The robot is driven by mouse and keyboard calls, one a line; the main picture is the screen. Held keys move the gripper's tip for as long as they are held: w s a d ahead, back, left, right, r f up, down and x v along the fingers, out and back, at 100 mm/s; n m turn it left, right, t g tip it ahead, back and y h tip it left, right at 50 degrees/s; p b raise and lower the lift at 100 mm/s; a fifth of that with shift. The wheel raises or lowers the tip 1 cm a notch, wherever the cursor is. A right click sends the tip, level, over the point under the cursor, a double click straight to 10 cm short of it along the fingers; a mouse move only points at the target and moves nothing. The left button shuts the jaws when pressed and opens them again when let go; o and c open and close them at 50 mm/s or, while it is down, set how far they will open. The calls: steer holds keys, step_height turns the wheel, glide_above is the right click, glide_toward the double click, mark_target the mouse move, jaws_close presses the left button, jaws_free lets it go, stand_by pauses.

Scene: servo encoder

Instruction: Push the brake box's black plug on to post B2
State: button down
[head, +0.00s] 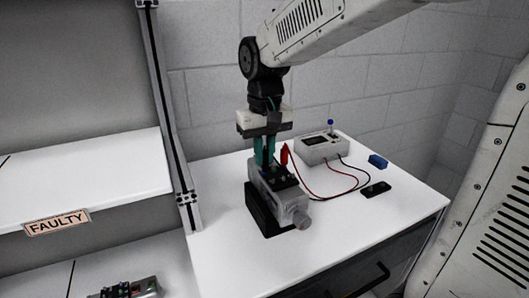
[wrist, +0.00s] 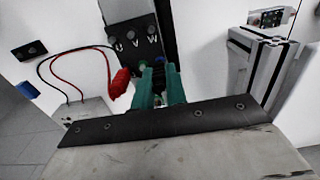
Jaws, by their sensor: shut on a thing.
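My gripper (head: 265,160) points straight down over the servo motor (head: 290,207). Its teal fingers also show in the wrist view (wrist: 160,90), close together around something dark, mostly hidden, which I take to be the black plug. The black lead (wrist: 47,60) runs from the brake box (head: 321,149) towards the motor's black terminal block (wrist: 133,40); its end is hidden. The red plug (wrist: 121,82) stands upright beside the fingers, at the block.
A small black slotted piece (head: 376,189) and a blue block (head: 378,161) lie right of the leads. The white bench top (head: 335,235) is clear in front. A metal upright (head: 168,110) and a shelf labelled FAULTY (head: 57,222) stand at the left.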

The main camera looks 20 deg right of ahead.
steer(key=shift+f, duration=0.2)
steer(key=c, duration=1.3)
jaws_free()
steer(key=shift+c, duration=0.2)
steer(key=shift+r, duration=3.55)
